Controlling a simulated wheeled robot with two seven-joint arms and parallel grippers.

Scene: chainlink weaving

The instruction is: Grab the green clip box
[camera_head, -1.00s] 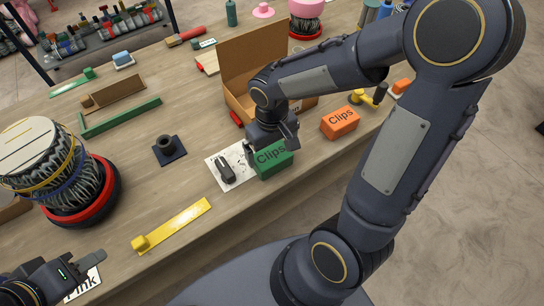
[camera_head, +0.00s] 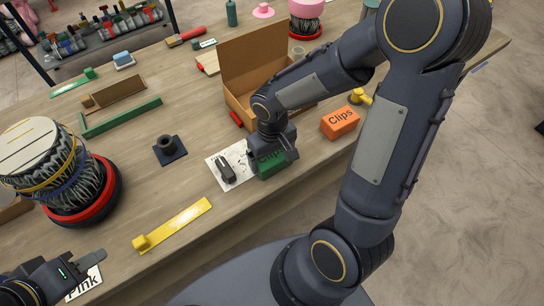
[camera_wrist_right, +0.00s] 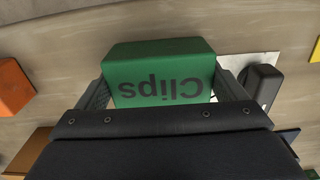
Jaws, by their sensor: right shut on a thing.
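The green clip box (camera_head: 272,164), marked "Clips", stands near the front edge of the table, beside a white sheet. My right gripper (camera_head: 272,152) is over it and shut on it. In the right wrist view the green clip box (camera_wrist_right: 160,75) sits between the two fingers of my right gripper (camera_wrist_right: 163,92), one on each side. The box appears to rest on the table. My left gripper (camera_head: 88,262) is at the lower left, above a card reading "Pink", away from the box; its finger gap is hard to make out.
An orange clip box (camera_head: 340,122) stands to the right. A black stapler-like object (camera_head: 226,170) lies on the white sheet (camera_head: 216,157) just left of the green box. An open cardboard box (camera_head: 254,55) is behind. A yellow ruler-like strip (camera_head: 180,222) lies front left.

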